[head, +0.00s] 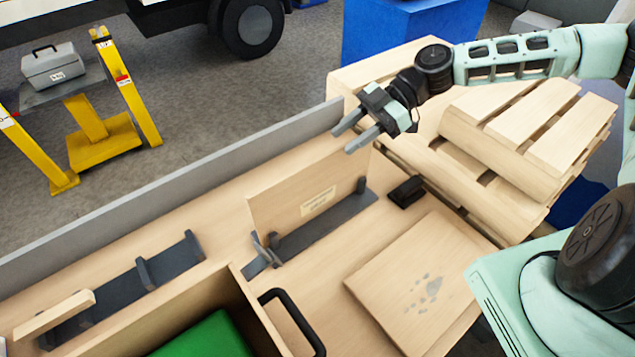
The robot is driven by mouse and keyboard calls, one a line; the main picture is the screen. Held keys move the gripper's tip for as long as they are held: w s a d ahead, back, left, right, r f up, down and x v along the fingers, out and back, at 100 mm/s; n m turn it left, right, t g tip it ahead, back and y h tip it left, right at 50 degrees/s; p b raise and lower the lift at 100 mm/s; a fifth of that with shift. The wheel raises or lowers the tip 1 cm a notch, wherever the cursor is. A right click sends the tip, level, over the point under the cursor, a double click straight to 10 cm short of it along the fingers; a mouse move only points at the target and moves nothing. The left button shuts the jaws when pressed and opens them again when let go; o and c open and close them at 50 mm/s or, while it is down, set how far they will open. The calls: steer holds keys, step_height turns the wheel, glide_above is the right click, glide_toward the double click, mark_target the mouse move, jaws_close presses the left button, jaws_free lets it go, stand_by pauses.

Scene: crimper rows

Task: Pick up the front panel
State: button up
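A thin wooden panel (292,199) with a small printed label stands upright in a dark grey rack (328,222) on the wooden workbench. I take it to be the front panel. Its lower edge sits between the rack's upright posts.
A wooden box (197,305) with a green inside and black handle stands in front. A flat wooden board (416,281) and a small black block (406,192) lie to the right. A grey ledge (190,183) runs along the back. Stacked pallets (483,150) stand at right.

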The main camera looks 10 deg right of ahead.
mark_target(324, 157)
steer(key=shift+x, duration=0.8)
steer(key=p+x, duration=0.3)
steer(key=x, duration=0.1)
steer(key=shift+s+a+p, duration=0.25)
steer(key=shift+a+p, duration=0.05)
steer(key=shift+p, duration=0.05)
steer(key=shift+a+f, duration=0.3)
jaws_close()
